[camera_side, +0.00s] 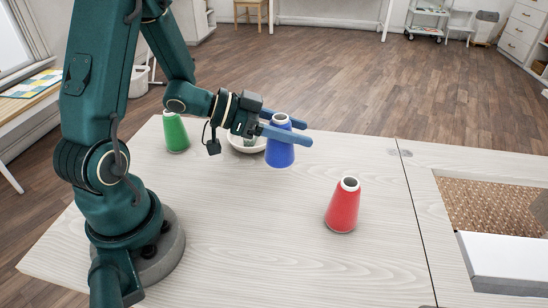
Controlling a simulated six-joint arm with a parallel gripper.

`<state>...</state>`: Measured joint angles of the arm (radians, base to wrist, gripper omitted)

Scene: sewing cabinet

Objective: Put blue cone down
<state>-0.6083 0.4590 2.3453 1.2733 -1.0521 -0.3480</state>
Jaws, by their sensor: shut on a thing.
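The blue cone (280,153) is a thread cone with a pale top, upright between the blue fingers of my gripper (289,128). My gripper reaches in from the left and is shut on the cone's upper part. The cone's base appears to be at or a little above the pale wooden table (240,215); I cannot tell whether it touches. The near finger hides part of the cone's upper side.
A white bowl (236,146) with something in it stands just behind and left of the blue cone. A green cone (175,133) stands at the back left, a red cone (343,207) to the front right. A woven-bottomed recess (485,207) lies at the right. The table's front middle is clear.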

